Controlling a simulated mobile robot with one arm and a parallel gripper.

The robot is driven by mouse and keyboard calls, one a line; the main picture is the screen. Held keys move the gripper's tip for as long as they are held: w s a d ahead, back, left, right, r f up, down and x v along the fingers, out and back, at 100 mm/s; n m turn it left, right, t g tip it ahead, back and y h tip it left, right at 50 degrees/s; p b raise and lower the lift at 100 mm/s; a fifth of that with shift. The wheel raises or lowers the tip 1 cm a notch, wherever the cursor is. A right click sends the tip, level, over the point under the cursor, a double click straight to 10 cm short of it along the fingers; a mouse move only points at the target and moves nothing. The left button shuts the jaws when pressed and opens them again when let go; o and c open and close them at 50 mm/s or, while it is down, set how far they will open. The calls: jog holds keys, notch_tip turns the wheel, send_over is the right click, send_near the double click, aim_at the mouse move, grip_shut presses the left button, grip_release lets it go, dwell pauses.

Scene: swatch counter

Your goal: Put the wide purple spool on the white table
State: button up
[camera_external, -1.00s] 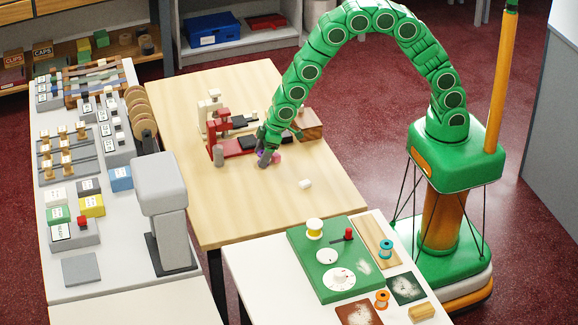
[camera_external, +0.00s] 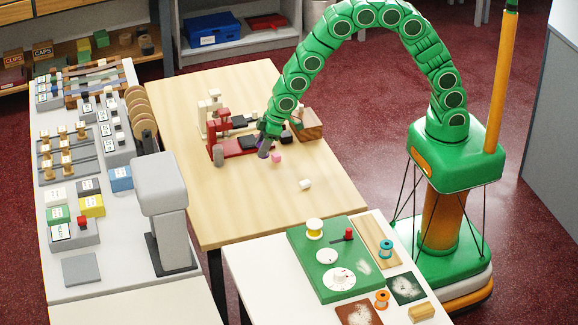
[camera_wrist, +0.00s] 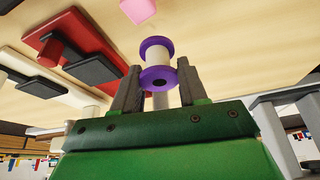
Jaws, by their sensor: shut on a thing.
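The purple spool (camera_wrist: 156,76) has purple flanges and a pale middle. In the wrist view it sits between the two grey fingers of my gripper (camera_wrist: 158,84), which is shut on it. In the external view my gripper (camera_external: 264,146) is over the wooden table, beside the red stapler-like device, and the spool is mostly hidden by the fingers. The white table (camera_external: 248,268) stands in front of the wooden table, at the lower middle, with a bare strip along its left side.
A pink block (camera_external: 276,157) and a white block (camera_external: 305,184) lie on the wooden table (camera_external: 235,220). The white table bears a green board (camera_external: 309,263), a white-and-yellow spool (camera_external: 314,229), a blue spool (camera_external: 386,250) and an orange spool (camera_external: 382,299). A grey post device (camera_external: 165,215) stands left.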

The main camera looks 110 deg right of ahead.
jog(key=s+a+r, duration=0.2)
jog(key=s+r, duration=0.7)
jog(key=s, duration=0.4)
jog(key=w+a+f+n, duration=0.1)
jog(key=w+a+f, duration=0.4)
jog(key=w+a, duration=0.3)
jog(key=shift+w+a+f+n+y, duration=0.3)
jog(key=shift+a+n+y, duration=0.1)
jog(key=shift+a, duration=0.55)
jog(key=shift+r, duration=0.1)
